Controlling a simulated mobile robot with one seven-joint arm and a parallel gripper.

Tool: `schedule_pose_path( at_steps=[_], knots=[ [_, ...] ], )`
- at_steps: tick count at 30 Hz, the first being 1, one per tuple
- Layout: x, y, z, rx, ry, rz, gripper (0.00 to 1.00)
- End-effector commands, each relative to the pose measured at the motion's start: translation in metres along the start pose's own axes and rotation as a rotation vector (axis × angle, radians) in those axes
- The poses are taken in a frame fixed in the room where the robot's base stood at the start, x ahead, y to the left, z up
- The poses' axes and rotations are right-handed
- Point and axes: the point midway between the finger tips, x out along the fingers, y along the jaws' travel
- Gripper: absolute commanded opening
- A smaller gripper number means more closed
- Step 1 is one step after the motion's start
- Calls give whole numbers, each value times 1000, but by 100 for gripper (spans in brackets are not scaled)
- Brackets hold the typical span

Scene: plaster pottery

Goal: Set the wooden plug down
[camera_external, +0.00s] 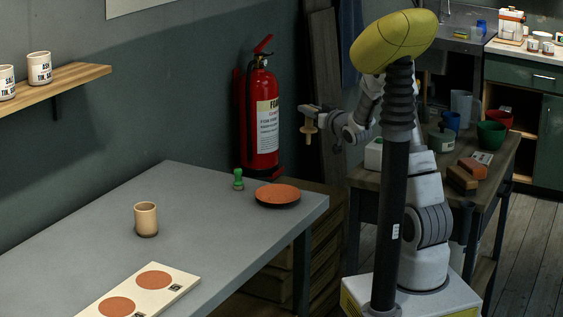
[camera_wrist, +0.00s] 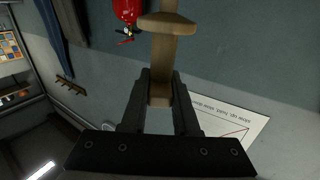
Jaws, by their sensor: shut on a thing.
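The wooden plug (camera_external: 309,127) is light brown and hangs from my gripper (camera_external: 312,111), in the air in front of the dark wall boards, right of the fire extinguisher. In the wrist view the plug (camera_wrist: 163,60) is a wooden stem with a wider flange near the top. My gripper (camera_wrist: 160,90) is shut on the stem, with a dark finger on each side. Nothing touches the plug from below in the external view. The grey table (camera_external: 220,220) is to the left and lower than my gripper.
On the table are a beige cup (camera_external: 146,220), a green object (camera_external: 238,179), a dark plate with an orange top (camera_external: 278,195) and a board with orange discs (camera_external: 185,281). A red fire extinguisher (camera_external: 262,120) is behind. A wooden workbench (camera_external: 500,165) with pots and bricks is right. The table's middle is clear.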

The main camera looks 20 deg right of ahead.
Motion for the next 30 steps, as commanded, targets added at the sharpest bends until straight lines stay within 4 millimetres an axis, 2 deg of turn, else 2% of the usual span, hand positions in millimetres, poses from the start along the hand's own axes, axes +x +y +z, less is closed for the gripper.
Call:
schedule_pose_path(
  at_steps=[1, 6, 9, 12, 15, 20, 30],
  knots=[
    [4, -29, 3, -2, 2, -61, 0],
    [6, -120, 5, -13, 2, -258, 0],
    [2, -165, 6, -22, 3, -357, 0],
    [-4, -200, 6, -28, 4, -434, 0],
    [-9, -224, 6, -34, 4, -486, 0],
    [-12, -245, 10, -36, 3, -523, 0],
    [2, -314, 58, -37, 1, -528, 0]
  ],
)
